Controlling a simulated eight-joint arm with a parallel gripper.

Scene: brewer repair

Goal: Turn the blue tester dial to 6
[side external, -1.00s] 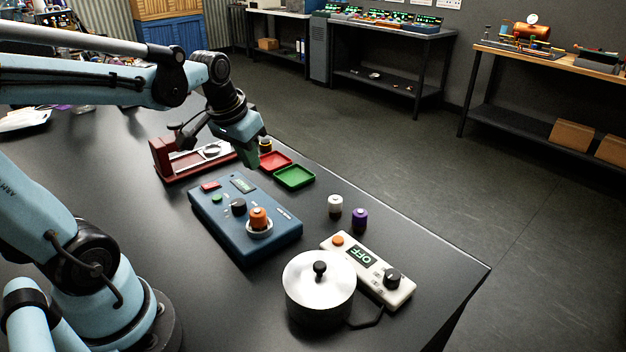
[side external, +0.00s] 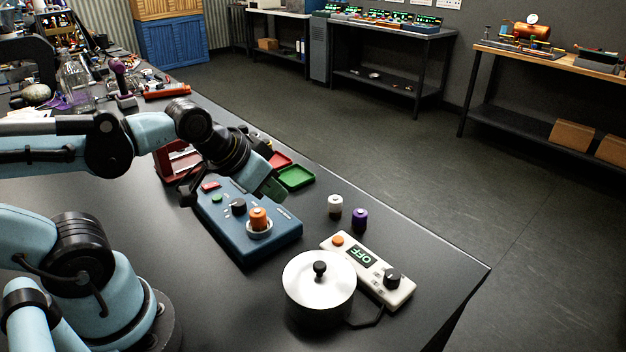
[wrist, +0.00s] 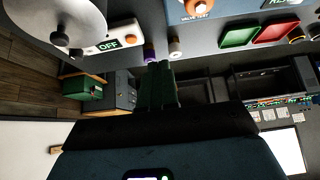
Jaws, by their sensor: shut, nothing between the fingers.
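The blue tester (side external: 262,247) lies on the black table. It has a black dial (side external: 238,206), a green button (side external: 216,198), a red part (side external: 211,186) and an orange cylinder (side external: 258,217) upright in a white ring. The dial's pointer setting is too small to read, and the tester's small display is hidden behind my arm. My gripper (side external: 274,190) is above the tester's far right side, apart from the dial. In the wrist view my gripper (wrist: 160,72) is shut and empty; the blue tester (wrist: 178,13) shows only partly at the top edge.
A white device (side external: 340,246) reading OFF and a silver pot (side external: 318,275) stand at the front. A white cylinder (side external: 335,205) and a purple one (side external: 360,218) stand right of the tester. Green (side external: 296,178) and red trays (side external: 281,160) and a dark red fixture (side external: 160,163) are behind.

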